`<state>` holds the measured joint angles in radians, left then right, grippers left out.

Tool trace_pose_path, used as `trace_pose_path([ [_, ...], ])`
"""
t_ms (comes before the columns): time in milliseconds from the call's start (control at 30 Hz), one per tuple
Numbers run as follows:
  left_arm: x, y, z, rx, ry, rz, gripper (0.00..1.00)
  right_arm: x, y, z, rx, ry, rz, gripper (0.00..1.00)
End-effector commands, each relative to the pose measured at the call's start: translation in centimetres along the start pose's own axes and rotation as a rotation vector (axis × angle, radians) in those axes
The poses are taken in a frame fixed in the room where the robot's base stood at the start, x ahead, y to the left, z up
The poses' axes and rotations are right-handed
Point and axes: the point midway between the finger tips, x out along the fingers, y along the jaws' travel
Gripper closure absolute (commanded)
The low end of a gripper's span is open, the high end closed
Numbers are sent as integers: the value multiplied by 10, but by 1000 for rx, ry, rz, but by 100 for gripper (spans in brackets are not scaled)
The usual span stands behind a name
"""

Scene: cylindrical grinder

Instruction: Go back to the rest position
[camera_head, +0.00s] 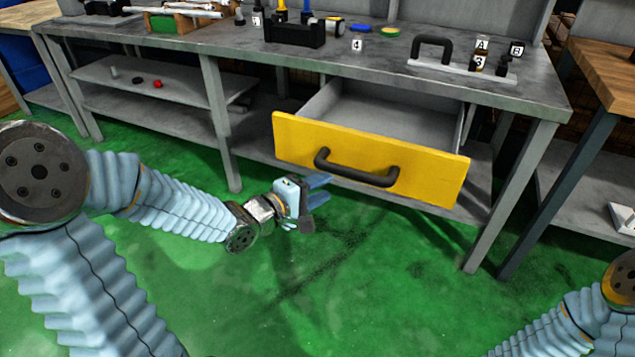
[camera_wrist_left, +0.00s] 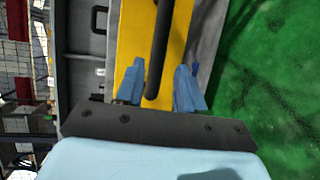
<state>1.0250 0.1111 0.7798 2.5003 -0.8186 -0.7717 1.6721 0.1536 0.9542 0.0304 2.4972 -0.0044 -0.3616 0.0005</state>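My left gripper (camera_head: 318,188) is in front of the open yellow drawer (camera_head: 290,140), near the left end of its black handle (camera_head: 357,169). In the left wrist view the two blue fingers of the left gripper (camera_wrist_left: 160,85) stand apart. The black handle also shows there (camera_wrist_left: 161,45), running up from between the fingertips in the picture. I cannot tell how far the fingertips are from the handle. The drawer is pulled out of the workbench and looks empty inside. My right arm shows only in part at the lower right of the head view, and its gripper is outside the picture.
The grey workbench (camera_head: 390,70) carries a black tool holder (camera_head: 294,32), labelled cylinders and a stand with a black handle. A lower shelf (camera_head: 150,82) holds small parts. A wooden-topped table (camera_head: 605,68) stands at the right. The green floor (camera_head: 330,280) in front is clear.

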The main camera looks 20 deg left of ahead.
Motion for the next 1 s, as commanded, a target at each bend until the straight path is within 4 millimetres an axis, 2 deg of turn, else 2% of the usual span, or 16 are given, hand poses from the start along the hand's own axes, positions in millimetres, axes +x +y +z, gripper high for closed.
trace_pose_path([
  [133,-7,0,0,-1,0,0,62,-3,-1,0,0,0,0,39],
  [567,-6,-1,0,-1,0,-1,62,-2,-1,0,0,-1,0,39],
  [667,-1,-15,0,11,3,-26,62,-2,-1,0,0,-1,0,39],
  [767,14,-57,5,58,-5,-118,62,-2,-1,0,0,-1,0,39],
  [867,30,-132,28,156,-69,-302,62,-2,-1,0,0,-1,0,39],
  [900,32,-165,41,207,-114,-385,62,-2,-1,0,0,-1,0,39],
  [967,29,-212,63,290,-199,-505,62,-2,-1,0,0,-1,0,39],
  [1000,24,-241,78,347,-263,-580,62,-2,-1,0,0,-1,0,39],
])
